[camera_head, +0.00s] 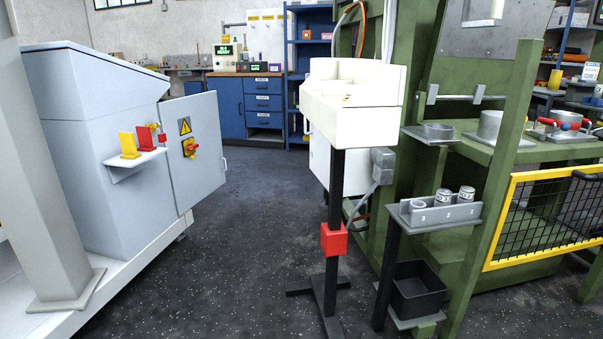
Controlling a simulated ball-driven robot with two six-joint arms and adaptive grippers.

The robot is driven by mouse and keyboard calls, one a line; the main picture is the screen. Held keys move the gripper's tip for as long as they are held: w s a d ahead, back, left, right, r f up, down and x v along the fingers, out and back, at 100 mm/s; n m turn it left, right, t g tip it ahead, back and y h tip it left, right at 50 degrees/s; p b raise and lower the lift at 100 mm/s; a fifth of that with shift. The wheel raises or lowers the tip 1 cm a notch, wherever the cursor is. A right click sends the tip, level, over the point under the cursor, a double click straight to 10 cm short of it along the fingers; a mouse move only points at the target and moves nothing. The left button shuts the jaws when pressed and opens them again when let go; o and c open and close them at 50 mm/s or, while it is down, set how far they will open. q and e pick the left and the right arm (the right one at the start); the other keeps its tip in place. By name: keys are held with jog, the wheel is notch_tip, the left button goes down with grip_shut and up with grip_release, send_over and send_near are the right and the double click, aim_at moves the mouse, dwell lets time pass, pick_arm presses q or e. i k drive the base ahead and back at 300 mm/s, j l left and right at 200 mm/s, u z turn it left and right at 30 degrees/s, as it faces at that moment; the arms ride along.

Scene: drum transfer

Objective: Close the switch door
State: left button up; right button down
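A light grey door (203,165) stands at the right edge of the large grey cabinet (85,160) on the left. It carries a yellow warning triangle (184,126), a red and yellow rotary switch (190,148) and a handle (224,164) at its far edge. The door's face is turned toward me and to the right, and it seems to stand out from the cabinet. Its hinge side and the cabinet opening are hidden, so I cannot tell how far open it is. Neither of my grippers is in view.
A small shelf (135,164) with yellow and red pieces juts from the cabinet. A white console (350,110) on a black post with a red box (333,239) stands mid-scene. A green machine (505,190) fills the right. Dark floor (235,265) between is clear.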

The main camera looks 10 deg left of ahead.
aim_at(196, 173)
jog(key=i+j+u, duration=0.25)
jog(key=i+j, duration=0.25)
jog(key=i, duration=0.25)
jog(key=i+j+u, duration=0.25)
jog(key=i, duration=0.55)
jog(key=i+j+u, duration=0.2)
jog(key=i, duration=0.6)
jog(key=i+j+u, duration=0.25)
jog(key=i, duration=0.6)
